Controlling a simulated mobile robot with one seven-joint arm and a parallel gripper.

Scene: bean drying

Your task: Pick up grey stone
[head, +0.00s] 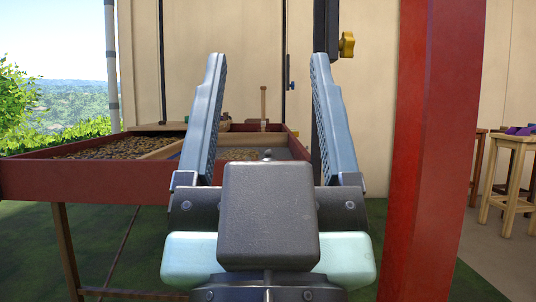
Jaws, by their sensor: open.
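My gripper (267,60) is open in the middle of the head view, its two long grey fingers spread apart with nothing held between them. Beyond it stands a raised drying bed (85,181) with red sides. A small dark grey lump (267,154) shows just above my gripper's palm, between the fingers. It may be the grey stone, but I cannot tell for certain. My gripper hides part of the bed.
Brown beans (120,147) cover the bed's left part, beside a wooden divider (165,150). An upright wooden handle (263,103) stands at the back. A thick red post (432,150) rises close on the right. Wooden stools (513,175) stand farther right.

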